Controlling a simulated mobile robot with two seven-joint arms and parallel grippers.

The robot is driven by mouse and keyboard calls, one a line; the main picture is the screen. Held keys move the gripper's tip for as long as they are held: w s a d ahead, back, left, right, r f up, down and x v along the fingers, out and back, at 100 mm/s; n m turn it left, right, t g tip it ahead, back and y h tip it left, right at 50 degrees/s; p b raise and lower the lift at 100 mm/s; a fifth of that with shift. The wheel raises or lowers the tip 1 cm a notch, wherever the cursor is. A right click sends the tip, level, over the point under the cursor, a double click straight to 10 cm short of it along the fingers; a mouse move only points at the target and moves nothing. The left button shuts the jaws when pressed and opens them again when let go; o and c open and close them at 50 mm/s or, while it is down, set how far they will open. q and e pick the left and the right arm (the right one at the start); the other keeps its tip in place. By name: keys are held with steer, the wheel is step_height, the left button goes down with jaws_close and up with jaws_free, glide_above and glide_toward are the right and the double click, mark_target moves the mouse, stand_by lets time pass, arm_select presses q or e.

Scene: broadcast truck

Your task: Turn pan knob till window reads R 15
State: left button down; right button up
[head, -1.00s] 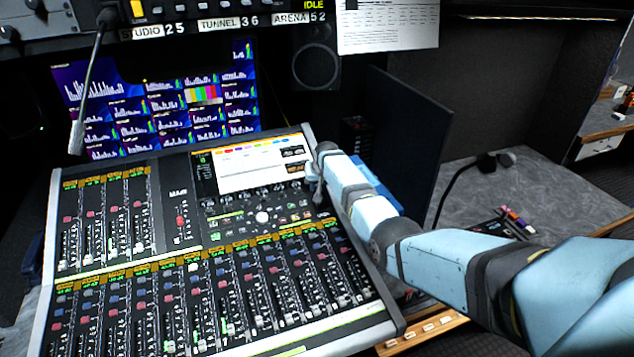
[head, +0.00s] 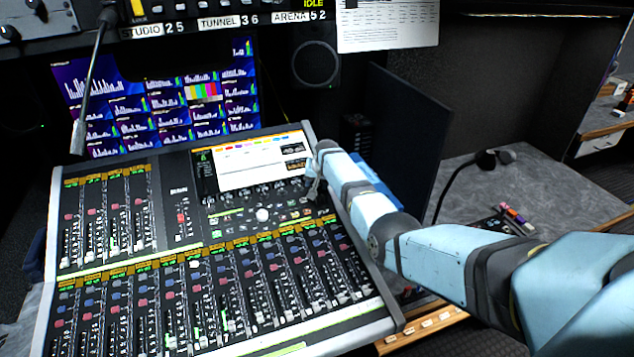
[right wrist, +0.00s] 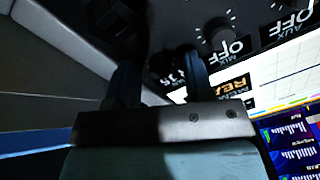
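The mixing console (head: 181,190) fills the lower left of the head view. My right gripper (head: 314,187) is at the console's upper right edge, beside the screen, above a row of small knobs. In the right wrist view its two dark fingers (right wrist: 163,82) stand apart, with a small dark knob (right wrist: 163,60) at or between their tips. Whether they touch it is too dark to tell. My left gripper is not in view.
The console screen (head: 252,165) is lit, with more knobs below it, one labelled OFF (right wrist: 216,32). A gooseneck microphone (head: 88,95) rises over the console's left. Grey desk surface lies right.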

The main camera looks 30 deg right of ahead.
steer(key=shift+s+r, duration=0.15)
steer(key=shift+r, duration=0.35)
steer(key=p+v, duration=0.1)
steer(key=v, duration=1.1)
steer(key=shift+s+r, duration=0.15)
steer(key=shift+r, duration=0.25)
steer(key=shift+a, duration=0.1)
